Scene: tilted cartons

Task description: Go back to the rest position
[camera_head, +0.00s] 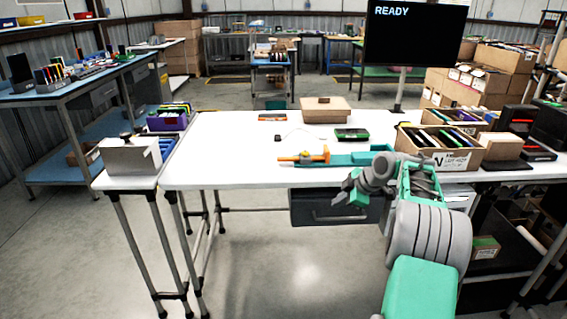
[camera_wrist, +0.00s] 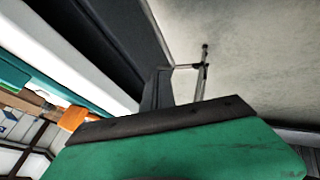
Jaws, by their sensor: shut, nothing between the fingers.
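My gripper (camera_head: 346,198) is in front of the white worktable (camera_head: 235,150), beside the front edge and near a dark drawer under the top. It is shut with nothing held. My green and grey arm reaches up to it from the lower right. In the wrist view, a green part with a dark edge, which looks like part of my gripper (camera_wrist: 180,145), fills the lower middle. The fingertips are hard to make out there.
On the table lie an orange and teal tool (camera_head: 305,158), a green-black device (camera_head: 352,134) and a closed cardboard box (camera_head: 325,110). An open carton (camera_head: 440,152) of upright items stands at right. Floor left of my arm is clear.

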